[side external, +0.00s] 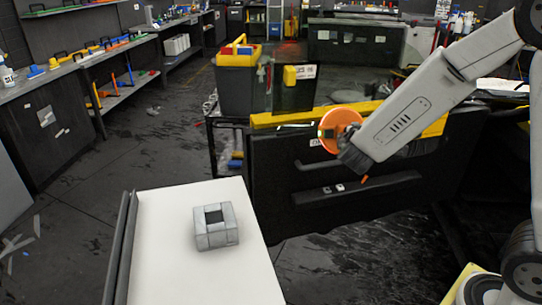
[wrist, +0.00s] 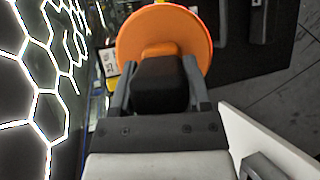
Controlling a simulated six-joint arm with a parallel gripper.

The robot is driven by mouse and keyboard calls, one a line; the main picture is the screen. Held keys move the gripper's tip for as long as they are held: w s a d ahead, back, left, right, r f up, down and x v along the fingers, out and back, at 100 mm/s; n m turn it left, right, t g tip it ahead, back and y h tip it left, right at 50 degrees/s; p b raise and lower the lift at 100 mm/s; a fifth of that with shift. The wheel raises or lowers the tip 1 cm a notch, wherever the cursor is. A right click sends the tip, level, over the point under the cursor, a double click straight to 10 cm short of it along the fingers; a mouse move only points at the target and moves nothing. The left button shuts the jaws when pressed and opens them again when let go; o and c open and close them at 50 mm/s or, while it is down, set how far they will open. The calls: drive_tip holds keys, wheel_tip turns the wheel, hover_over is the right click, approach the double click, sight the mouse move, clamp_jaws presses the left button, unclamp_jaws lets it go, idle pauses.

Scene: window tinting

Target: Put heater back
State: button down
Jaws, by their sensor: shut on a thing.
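The heater, an orange round disc (side external: 338,128) with a dark body, is held up in front of the black door panel (side external: 268,190) in the side view. In the wrist view its orange disc (wrist: 190,35) lies just beyond the fingertips. My gripper (wrist: 162,80) is shut on the heater's black body (wrist: 160,88), with one finger on each side. In the side view my gripper (side external: 352,157) is partly hidden behind the heater and wrist. A grey block with a square dark opening (side external: 229,233) stands on the white table, apart from the heater.
The white table (side external: 165,270) is bare around the grey block. Its edge also shows in the wrist view (wrist: 265,140). A black and yellow toolbox (side external: 238,85) stands behind the door panel. Shelves with tools line the left wall.

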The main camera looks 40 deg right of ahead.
sight(329, 139)
drive_tip(key=w+m+g, duration=0.1)
drive_tip(key=g, duration=0.1)
drive_tip(key=w+m+g+h, duration=0.1)
drive_tip(key=m+g, duration=0.1)
drive_tip(key=shift+d, duration=0.1)
drive_tip(key=w+a+m+g+y, duration=0.1)
drive_tip(key=m+g, duration=0.1)
drive_tip(key=g, duration=0.1)
drive_tip(key=w+a+f+m+g+y, duration=0.1)
drive_tip(key=m+g+y, duration=0.1)
drive_tip(key=m+g, duration=0.1)
drive_tip(key=w+a+f+m+g+y, duration=0.1)
drive_tip(key=m+g, duration=0.2)
drive_tip(key=shift+a+g, duration=0.2)
drive_tip(key=shift+g, duration=0.2)
drive_tip(key=w+a+r+m+t+y, duration=0.1)
drive_tip(key=w+a+m+y, duration=0.3)
drive_tip(key=a, duration=0.5)
drive_tip(key=w+a+r+m+t+y, duration=0.1)
drive_tip(key=w+a+m+t+y, duration=0.2)
drive_tip(key=a+m, duration=0.6)
drive_tip(key=w+a+r+m+t+y, duration=0.1)
drive_tip(key=w+a+m+t+y, duration=0.2)
drive_tip(key=a, duration=0.7)
drive_tip(key=w+m+y, duration=0.2)
drive_tip(key=m+y, duration=0.1)
drive_tip(key=m, duration=0.1)
drive_tip(key=shift+w+a, duration=0.2)
drive_tip(key=shift+w, duration=0.05)
drive_tip(key=shift+f, duration=0.15)
